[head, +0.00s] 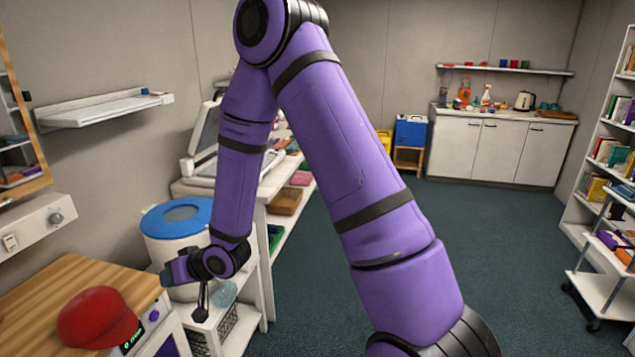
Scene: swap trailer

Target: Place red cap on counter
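A red cap (97,318) rests on a wood-topped surface (65,275) at the lower left, close to its right edge. A white counter (480,150) with cabinet doors stands against the back wall at the right. My gripper (203,304) hangs at the end of my purple arm, to the right of the cap and apart from it. It is small and dark here, and I cannot tell whether its fingers are open or shut. I see nothing clearly held in it.
A white bin with a blue lid (182,215) stands behind my gripper. A long white table (268,200) holds several items. A kettle (524,101) and bottles stand on the back counter. A bookshelf (610,170) and a cart (605,285) are at the right. The blue-green floor between is clear.

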